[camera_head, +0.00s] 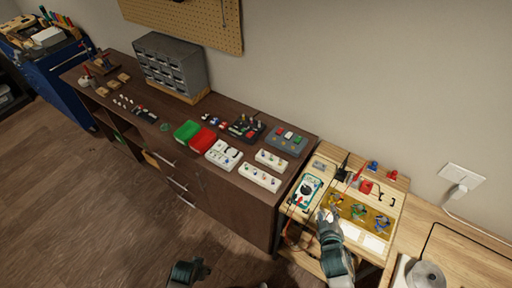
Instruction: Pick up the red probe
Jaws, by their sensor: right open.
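A thin red piece that looks like the red probe (358,174) lies at the back of the wooden work board, next to a dark probe-like piece (343,166). It is too small to make out fully. A multimeter (307,190) with a pale face lies at the board's left side. My right gripper (327,213) is open over the board's front part, just right of the multimeter and nearer to me than the red piece, apart from it. It hides a bit of the board.
A yellow tray (345,210) with small coloured parts lies right of my right gripper. A red block (366,187) and blue pieces (373,166) stand behind it. The dark cabinet (235,205) is to the left. A round metal thing (427,275) is at bottom right.

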